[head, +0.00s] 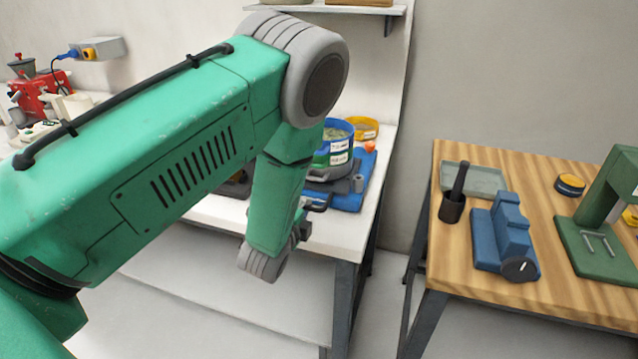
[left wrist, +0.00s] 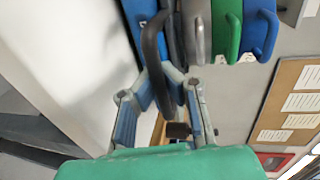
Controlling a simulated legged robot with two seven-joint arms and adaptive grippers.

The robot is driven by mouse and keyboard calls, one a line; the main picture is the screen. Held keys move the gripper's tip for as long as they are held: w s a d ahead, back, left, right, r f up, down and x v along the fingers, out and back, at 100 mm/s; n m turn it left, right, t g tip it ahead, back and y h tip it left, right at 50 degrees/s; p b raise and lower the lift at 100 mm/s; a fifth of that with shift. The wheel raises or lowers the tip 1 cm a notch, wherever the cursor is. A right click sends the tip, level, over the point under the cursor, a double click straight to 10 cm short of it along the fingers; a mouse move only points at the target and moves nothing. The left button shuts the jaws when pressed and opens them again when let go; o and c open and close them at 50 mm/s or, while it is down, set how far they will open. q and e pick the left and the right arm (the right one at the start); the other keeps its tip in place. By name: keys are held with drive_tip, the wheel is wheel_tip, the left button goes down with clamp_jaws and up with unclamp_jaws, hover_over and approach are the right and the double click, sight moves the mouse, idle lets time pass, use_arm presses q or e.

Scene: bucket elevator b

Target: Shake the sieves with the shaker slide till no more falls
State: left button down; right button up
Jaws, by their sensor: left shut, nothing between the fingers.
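The sieve stack (head: 335,152) stands on the white bench, partly hidden behind my left arm. It has a blue top rim, a green band with a white label and a grey lower part. It sits on the blue shaker slide (head: 352,196). In the left wrist view the stack lies sideways, with blue, green and grey bands (left wrist: 227,30) and the blue base (left wrist: 140,12). My left gripper (left wrist: 166,80) is shut and empty, its fingertips close to a dark loop handle (left wrist: 151,42); I cannot tell whether they touch. My right gripper is out of view.
A yellow-rimmed pan (head: 365,128) stands behind the stack. A wooden table (head: 470,285) at right holds a mortar (head: 452,208), a blue device (head: 503,238) and a green press (head: 600,250). A gap separates the bench and table. A red machine (head: 38,95) stands far left.

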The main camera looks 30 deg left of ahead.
sight(314, 191)
use_arm(q)
drive_tip(key=shift+r+b+x, duration=0.2)
drive_tip(key=shift+b+x, duration=0.15)
drive_tip(key=shift+x, duration=0.75)
drive_tip(key=shift+r+b+x, duration=0.25)
drive_tip(key=shift+b+x, duration=0.05)
drive_tip(key=shift+x, duration=0.8)
drive_tip(key=shift+a, duration=0.1)
drive_tip(key=c, duration=0.9)
unclamp_jaws()
drive_tip(key=shift+w, duration=0.1)
drive_tip(key=shift+p+v, duration=1.3)
drive_tip(key=shift+v, duration=2.2)
